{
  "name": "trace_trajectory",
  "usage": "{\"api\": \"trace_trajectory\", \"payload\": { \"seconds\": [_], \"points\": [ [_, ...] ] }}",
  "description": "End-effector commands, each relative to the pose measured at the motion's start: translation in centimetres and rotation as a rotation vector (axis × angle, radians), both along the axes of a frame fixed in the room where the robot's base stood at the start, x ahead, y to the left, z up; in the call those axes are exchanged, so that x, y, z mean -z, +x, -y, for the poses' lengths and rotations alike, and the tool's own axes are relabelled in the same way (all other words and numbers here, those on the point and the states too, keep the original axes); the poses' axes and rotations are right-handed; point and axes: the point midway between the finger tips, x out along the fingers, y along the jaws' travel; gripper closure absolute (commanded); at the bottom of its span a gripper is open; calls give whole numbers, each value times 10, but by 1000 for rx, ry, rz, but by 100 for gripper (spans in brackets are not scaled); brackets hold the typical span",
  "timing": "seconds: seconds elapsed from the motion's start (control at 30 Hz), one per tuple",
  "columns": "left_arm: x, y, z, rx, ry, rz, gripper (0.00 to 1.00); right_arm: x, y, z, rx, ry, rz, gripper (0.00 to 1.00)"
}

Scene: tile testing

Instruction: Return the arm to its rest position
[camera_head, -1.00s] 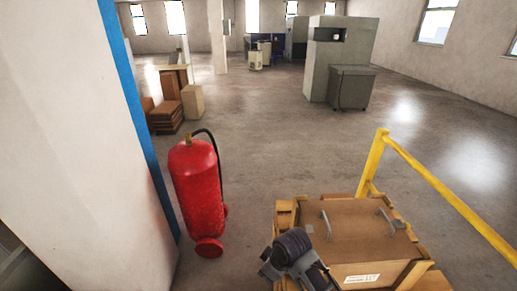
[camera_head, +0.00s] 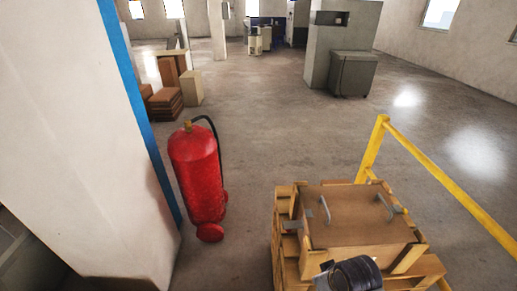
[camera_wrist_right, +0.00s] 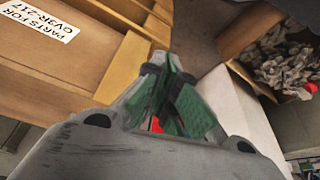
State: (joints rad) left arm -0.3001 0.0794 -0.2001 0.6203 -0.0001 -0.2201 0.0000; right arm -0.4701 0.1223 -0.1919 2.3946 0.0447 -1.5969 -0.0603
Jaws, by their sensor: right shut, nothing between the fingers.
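Part of my right arm (camera_head: 352,275), a dark ribbed joint, shows at the bottom edge of the head view, in front of the wooden crate. My right gripper (camera_wrist_right: 172,105) shows in the wrist view with its green-padded fingers shut and nothing held. It is near the side of a wooden crate (camera_wrist_right: 60,75) with a label reading "PARTS FOR GV3R-217". The gripper itself is not visible in the head view. My left arm and gripper are in neither view.
The lidded wooden crate (camera_head: 350,222) rests on stacked wood beside a yellow rail (camera_head: 440,180). A red fire extinguisher (camera_head: 198,175) stands by a white pillar (camera_head: 70,130). In the wrist view, a container holds grey pieces (camera_wrist_right: 280,55). The floor beyond is open.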

Motion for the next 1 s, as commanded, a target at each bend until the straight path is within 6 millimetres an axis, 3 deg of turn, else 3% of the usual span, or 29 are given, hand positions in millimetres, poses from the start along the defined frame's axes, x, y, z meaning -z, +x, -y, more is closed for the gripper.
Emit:
{"api": "trace_trajectory", "payload": {
  "seconds": [0.57, 1.0],
  "points": [
    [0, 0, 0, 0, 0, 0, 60, -8, -27, 41, 136, -38, 3, 100],
    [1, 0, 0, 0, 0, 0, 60, 38, -15, 38, 131, -39, -10, 100]
  ]
}}
